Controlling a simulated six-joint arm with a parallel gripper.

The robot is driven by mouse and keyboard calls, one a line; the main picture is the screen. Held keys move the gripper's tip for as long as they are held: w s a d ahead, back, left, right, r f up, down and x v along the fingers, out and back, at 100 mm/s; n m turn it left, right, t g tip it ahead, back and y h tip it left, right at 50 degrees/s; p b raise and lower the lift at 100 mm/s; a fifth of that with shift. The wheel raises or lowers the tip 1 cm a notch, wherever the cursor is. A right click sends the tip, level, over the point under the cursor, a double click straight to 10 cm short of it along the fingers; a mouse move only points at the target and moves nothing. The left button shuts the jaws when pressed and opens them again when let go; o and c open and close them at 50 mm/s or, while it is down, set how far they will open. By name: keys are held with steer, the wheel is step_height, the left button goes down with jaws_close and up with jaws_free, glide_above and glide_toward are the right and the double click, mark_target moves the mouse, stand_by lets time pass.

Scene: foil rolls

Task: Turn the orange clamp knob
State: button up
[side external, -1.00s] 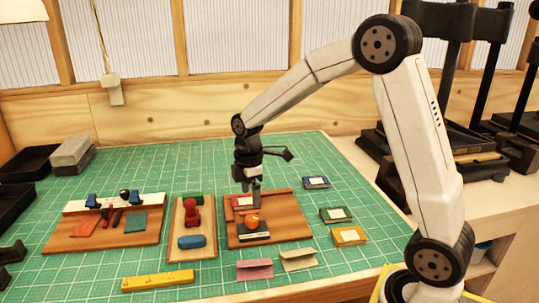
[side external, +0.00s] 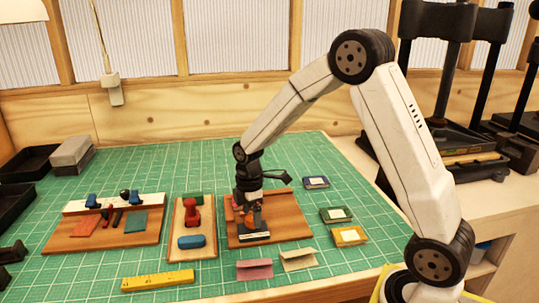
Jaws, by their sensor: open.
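The orange clamp knob (side external: 248,220) sits on a dark block with a pale front edge (side external: 255,237), on the right wooden board (side external: 289,222). It is mostly hidden behind my gripper. My gripper (side external: 249,225) points down over the board with its fingers at the knob, one on either side as far as I can see. The jaws are open. Whether the fingers touch the knob is too small to tell.
A middle board (side external: 180,252) carries a red part (side external: 192,212) and a blue part (side external: 191,241). A left board (side external: 60,238) holds several tools. Small blue (side external: 316,182), green (side external: 335,215) and yellow (side external: 348,236) boxes lie right. A yellow ruler (side external: 157,282) lies in front.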

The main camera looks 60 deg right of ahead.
steer(key=shift+f, duration=0.55)
jaws_close()
